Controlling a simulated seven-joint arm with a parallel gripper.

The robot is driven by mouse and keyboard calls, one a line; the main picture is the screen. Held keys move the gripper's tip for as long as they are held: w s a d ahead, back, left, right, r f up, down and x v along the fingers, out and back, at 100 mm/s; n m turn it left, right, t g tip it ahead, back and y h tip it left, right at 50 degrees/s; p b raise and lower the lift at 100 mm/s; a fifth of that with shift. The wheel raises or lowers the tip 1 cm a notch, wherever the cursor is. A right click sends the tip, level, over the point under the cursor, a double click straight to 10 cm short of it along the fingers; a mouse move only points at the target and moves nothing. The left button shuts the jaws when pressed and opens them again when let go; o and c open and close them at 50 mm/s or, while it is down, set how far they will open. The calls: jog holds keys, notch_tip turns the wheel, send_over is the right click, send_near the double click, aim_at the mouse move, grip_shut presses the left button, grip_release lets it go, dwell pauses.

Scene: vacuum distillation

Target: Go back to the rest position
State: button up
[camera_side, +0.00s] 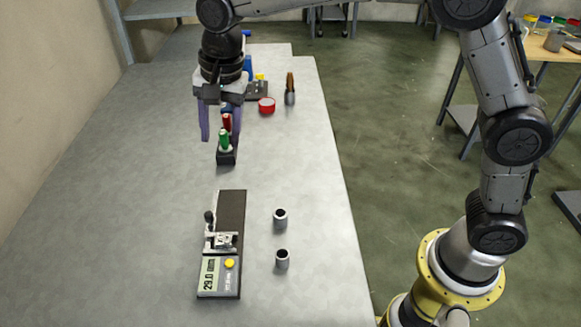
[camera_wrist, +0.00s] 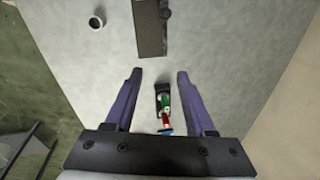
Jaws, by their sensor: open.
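My gripper (camera_side: 221,137) is open, with its two purple fingers pointing down over the grey table (camera_side: 130,170). In the side view it hangs above and just behind a small dark rack (camera_side: 226,159) that holds a green-topped item (camera_side: 224,140) and a red-topped item (camera_side: 227,122). In the wrist view the rack (camera_wrist: 162,87) shows between and below my gripper's fingers (camera_wrist: 158,75), and nothing is held between them. I cannot tell the exact height of the fingertips above the table.
A long dark device with a display (camera_side: 221,245) lies at the front. Two grey metal cups (camera_side: 280,219) (camera_side: 282,260) stand to its right. A red dish (camera_side: 267,105) and a brown-handled item in a cup (camera_side: 290,90) stand farther back. The table's left side is clear.

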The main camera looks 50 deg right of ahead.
jog(key=s+d+r+n+t, duration=0.1)
jog(key=s+d+r+t, duration=0.2)
jog(key=s+d+r, duration=0.9)
jog(key=s+d+f+n, duration=0.3)
jog(key=s+f+n, duration=0.1)
jog(key=s, duration=0.4)
jog(key=s+d+f+n, duration=0.4)
jog(key=s+f+n, duration=0.1)
jog(key=s, duration=0.3)
jog(key=shift+s+d+f+n+t+h, duration=0.2)
jog(key=shift+s+f+n+t+h, duration=0.15)
jog(key=shift+f, duration=0.5)
